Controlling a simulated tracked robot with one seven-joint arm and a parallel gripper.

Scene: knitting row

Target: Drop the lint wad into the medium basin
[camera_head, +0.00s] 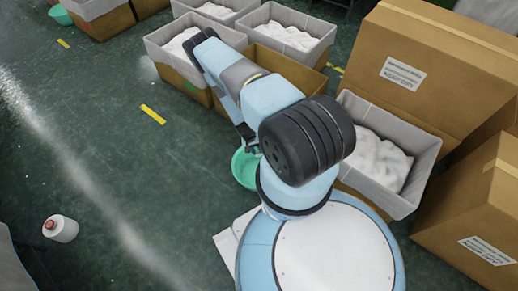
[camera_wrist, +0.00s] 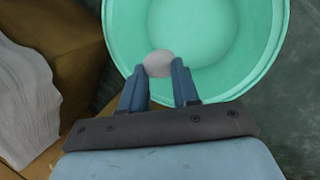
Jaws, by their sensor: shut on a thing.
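The lint wad (camera_wrist: 158,64) is a small pale ball between the fingertips of my gripper (camera_wrist: 158,72) in the wrist view. My gripper is shut on it. A green round basin (camera_wrist: 275,50) lies beyond and beneath the fingertips, and the wad shows against its inside near the lower rim. How high the wad is above the basin I cannot tell. In the head view the green basin (camera_head: 242,172) is partly hidden behind my arm, and the wad and fingertips are hidden there.
Cardboard boxes with grey liners and white fluff (camera_head: 378,160) stand at the right and back. Closed cartons (camera_head: 440,65) stand at the far right. A white cone of yarn (camera_head: 62,230) is on the floor at the left. The green floor at left is mostly open.

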